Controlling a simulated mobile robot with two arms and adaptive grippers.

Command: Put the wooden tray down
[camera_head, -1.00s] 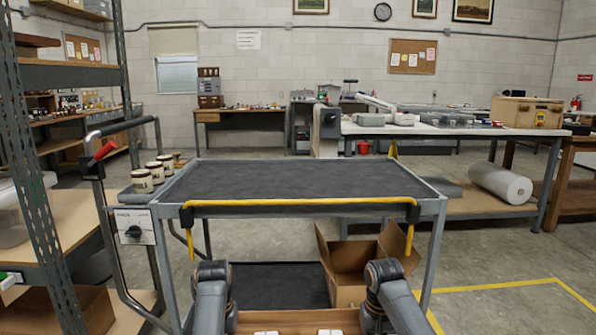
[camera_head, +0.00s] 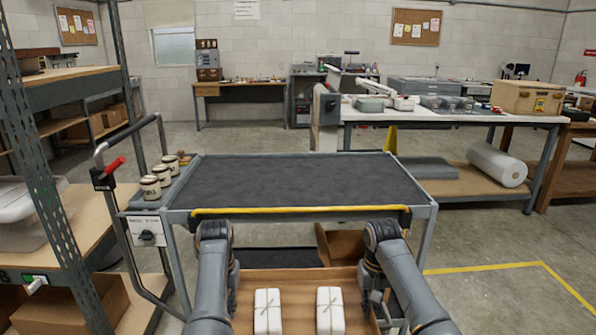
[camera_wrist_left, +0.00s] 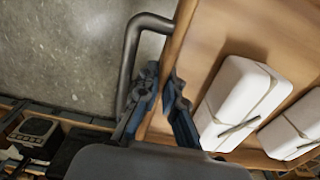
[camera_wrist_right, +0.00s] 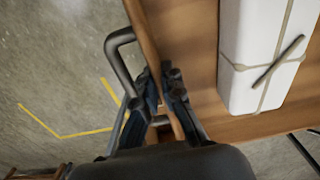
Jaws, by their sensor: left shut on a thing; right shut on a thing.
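The wooden tray (camera_head: 298,292) is held level in front of me, in the air at the near side of the cart. Two white packages tied with string, a left one (camera_head: 268,312) and a right one (camera_head: 329,310), lie in it. My left gripper (camera_wrist_left: 163,88) is shut on the tray's side wall beside a dark bent handle. My right gripper (camera_wrist_right: 163,82) is shut on the opposite side wall, also by a bent handle; it shows in the head view (camera_head: 376,305). The tray's near edge is out of the head view.
The cart's dark top (camera_head: 300,182) is bare, with a yellow bar (camera_head: 300,210) along its near edge. Several jars (camera_head: 151,187) stand on a side ledge at its left. A cardboard box (camera_head: 340,244) sits on its lower shelf. Metal shelving (camera_head: 50,150) stands close at left.

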